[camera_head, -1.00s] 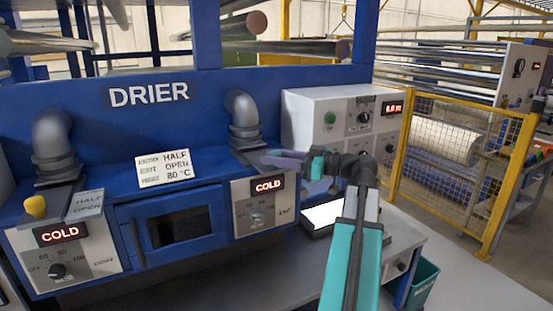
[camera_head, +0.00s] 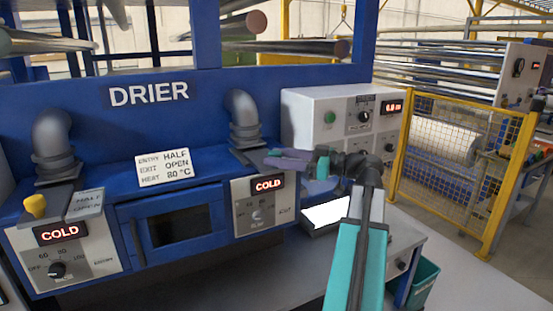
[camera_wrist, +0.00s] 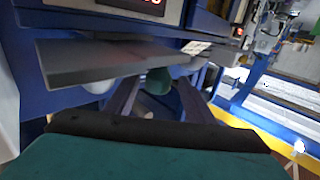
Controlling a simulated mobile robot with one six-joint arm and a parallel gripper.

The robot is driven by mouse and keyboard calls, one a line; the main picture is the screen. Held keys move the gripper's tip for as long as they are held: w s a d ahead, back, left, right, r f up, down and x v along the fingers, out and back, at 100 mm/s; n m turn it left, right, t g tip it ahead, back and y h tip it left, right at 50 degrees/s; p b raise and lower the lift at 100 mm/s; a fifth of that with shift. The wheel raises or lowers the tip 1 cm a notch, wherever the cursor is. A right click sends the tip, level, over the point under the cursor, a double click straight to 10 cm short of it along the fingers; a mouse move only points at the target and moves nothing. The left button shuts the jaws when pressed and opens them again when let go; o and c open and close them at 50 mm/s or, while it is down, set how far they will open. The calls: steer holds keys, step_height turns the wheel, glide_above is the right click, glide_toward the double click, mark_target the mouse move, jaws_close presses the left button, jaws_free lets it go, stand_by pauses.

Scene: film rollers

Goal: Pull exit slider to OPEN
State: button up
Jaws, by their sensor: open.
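The exit slider plate (camera_head: 250,157) is a grey strip under the right-hand duct of the drier, above the right COLD display. In the wrist view the grey plate (camera_wrist: 100,62) spans the upper left, with a green knob (camera_wrist: 158,82) near its end. My gripper (camera_head: 278,157) reaches in from the right over the slider's end. Its purple fingers are open, and in the wrist view (camera_wrist: 157,98) they lie on either side of the green knob. Whether they touch it I cannot tell.
A card (camera_head: 164,167) reads entry HALF, exit OPEN, heat 80 °C. A white control box (camera_head: 345,120) stands behind my gripper, and a yellow mesh fence (camera_head: 455,150) stands to the right.

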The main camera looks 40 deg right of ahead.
steer(key=b+v, duration=0.3)
steer(key=v, duration=0.9)
steer(key=shift+s+d, duration=0.15)
steer(key=shift+s, duration=0.1)
steer(key=shift+s, duration=0.15)
